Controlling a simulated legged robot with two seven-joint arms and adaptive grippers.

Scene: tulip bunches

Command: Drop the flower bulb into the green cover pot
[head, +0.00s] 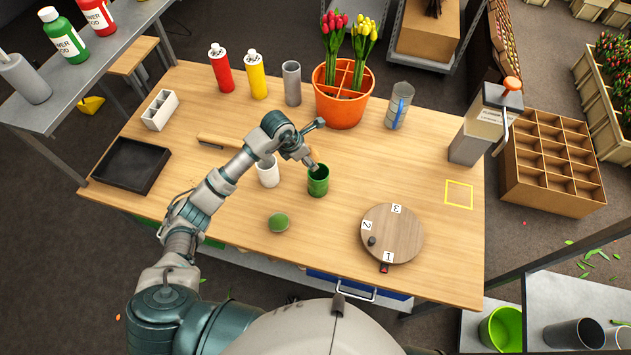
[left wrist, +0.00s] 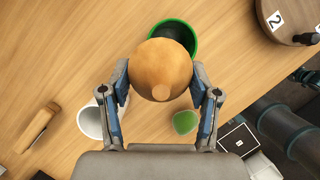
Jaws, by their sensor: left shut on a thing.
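The flower bulb (left wrist: 162,70) is round and orange-brown, held between the two fingers of my left gripper (left wrist: 160,88) in the left wrist view. In the head view my left gripper (head: 312,163) is at the top of the green cover pot (head: 318,184), and I cannot make out the bulb there. In the left wrist view the pot's green rim (left wrist: 194,38) shows just behind the bulb, which covers part of its dark opening. Whether the bulb is above the rim or partly inside is unclear. My right gripper is not in view.
A white cup (head: 268,174) stands left of the pot. A round green item (head: 279,223) lies in front. A round wooden board with number labels (head: 405,235) is at the front right. An orange pot of tulips (head: 342,110) stands behind. Bare tabletop lies right of the pot.

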